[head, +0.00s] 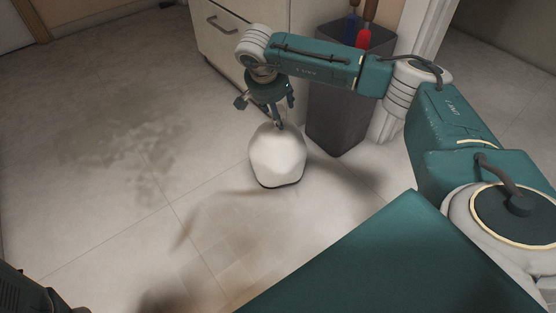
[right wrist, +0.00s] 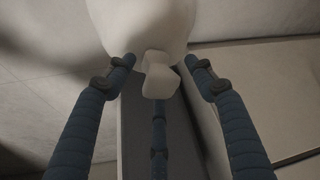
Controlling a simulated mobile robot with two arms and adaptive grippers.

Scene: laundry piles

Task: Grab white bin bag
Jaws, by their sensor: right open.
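The white bin bag (head: 277,158) stands upright on the tiled floor near the middle of the head view. It is rounded, with a narrower top and a dark lower edge. My right gripper (head: 270,105) is directly above it, pointing down, with its fingers spread. In the right wrist view the bag (right wrist: 140,22) fills the top centre, and its pale knotted top (right wrist: 160,76) lies between the open fingers of my right gripper (right wrist: 163,66). The third finger is partly behind the knot. I cannot tell whether any finger touches it. My left gripper is not in view.
A dark grey bin (head: 342,118) stands just right of the bag, with red-handled and blue-handled items at its top. A cream drawer cabinet (head: 222,48) is behind my right arm. The floor to the left is open, with brown stains (head: 135,150).

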